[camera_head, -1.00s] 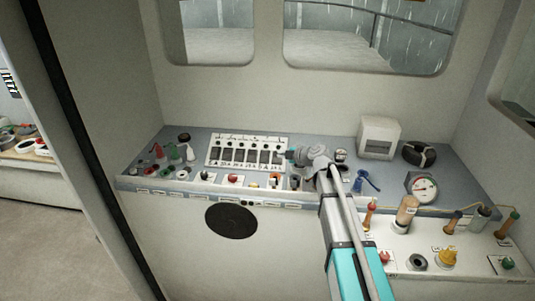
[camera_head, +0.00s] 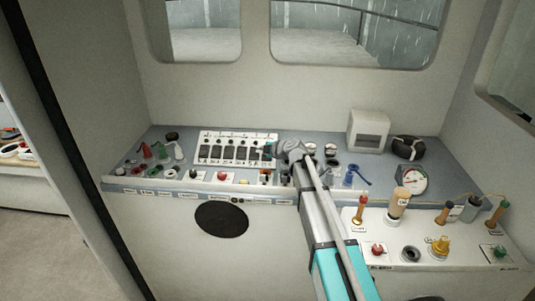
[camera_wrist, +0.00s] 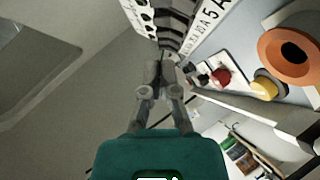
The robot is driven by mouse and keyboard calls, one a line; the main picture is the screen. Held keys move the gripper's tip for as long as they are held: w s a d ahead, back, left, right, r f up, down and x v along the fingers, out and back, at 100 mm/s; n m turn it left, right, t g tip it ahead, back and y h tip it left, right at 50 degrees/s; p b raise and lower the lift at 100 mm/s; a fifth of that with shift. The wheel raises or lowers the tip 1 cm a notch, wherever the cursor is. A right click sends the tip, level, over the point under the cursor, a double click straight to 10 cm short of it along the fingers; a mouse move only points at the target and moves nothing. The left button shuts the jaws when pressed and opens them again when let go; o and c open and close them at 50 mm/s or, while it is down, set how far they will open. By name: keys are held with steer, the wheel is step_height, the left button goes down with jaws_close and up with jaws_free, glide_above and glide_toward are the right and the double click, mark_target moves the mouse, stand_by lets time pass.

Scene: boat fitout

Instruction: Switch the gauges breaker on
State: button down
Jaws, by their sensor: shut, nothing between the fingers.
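A white breaker panel (camera_head: 200,148) with a row of several dark rockers (camera_head: 230,153) stands on the console. The labels are too small to read, so I cannot tell which rocker is the gauges breaker. I cannot tell whether the tips touch a rocker, or which way the rockers are set.
A red knob (camera_head: 222,176) lies along the front edge. A white box (camera_head: 368,131), a black coil (camera_head: 407,148) and a round gauge (camera_head: 412,179) are to the right. An orange ring (camera_wrist: 289,49) shows in the wrist view.

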mark_target(252, 149)
steer(key=x, duration=0.1)
steer(key=b+x, duration=0.1)
steer(key=x, duration=0.1)
steer(key=b+x, duration=0.1)
steer(key=x, duration=0.1)
steer(key=shift+w+d+f, duration=0.3)
steer(key=shift+d+f, duration=0.05)
steer(key=shift+d, duration=0.05)
steer(key=shift+w+d+f+b, duration=0.1)
steer(key=shift+w+f+b, duration=0.2)
steer(key=shift+w, duration=0.15)
steer(key=shift+w+f+b, duration=0.25)
steer(key=shift+w+b, duration=0.05)
steer(key=shift+w, duration=0.2)
steer(key=shift+d, duration=0.1)
